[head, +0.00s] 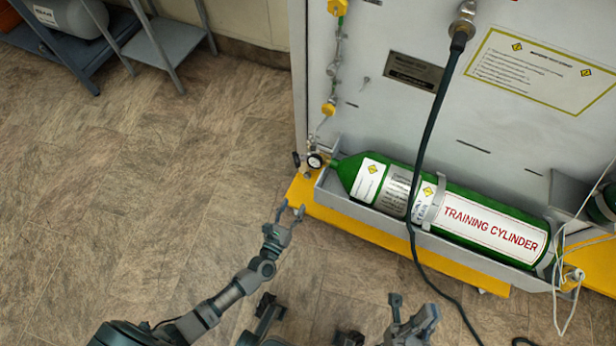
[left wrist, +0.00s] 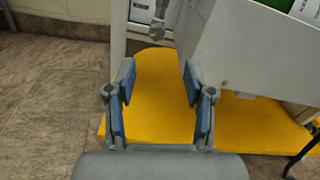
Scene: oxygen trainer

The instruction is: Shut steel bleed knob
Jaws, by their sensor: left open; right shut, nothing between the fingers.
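A green training cylinder (head: 480,222) lies in a grey tray at the foot of the white panel. At its left end is a small valve group with a round gauge (head: 315,160) and a dark knob (head: 296,159). I cannot pick out the steel bleed knob for certain at this size. My left gripper (head: 290,208) is open and empty, in front of and below the gauge. In the left wrist view its open fingers (left wrist: 158,85) stand before the yellow base and the tray's corner.
The yellow base (head: 400,240) juts out under the tray. A dark hose (head: 415,170) hangs across the cylinder to the floor. White cords (head: 562,270) hang at the right. A grey rack (head: 155,40) stands at the upper left. The tiled floor at left is clear.

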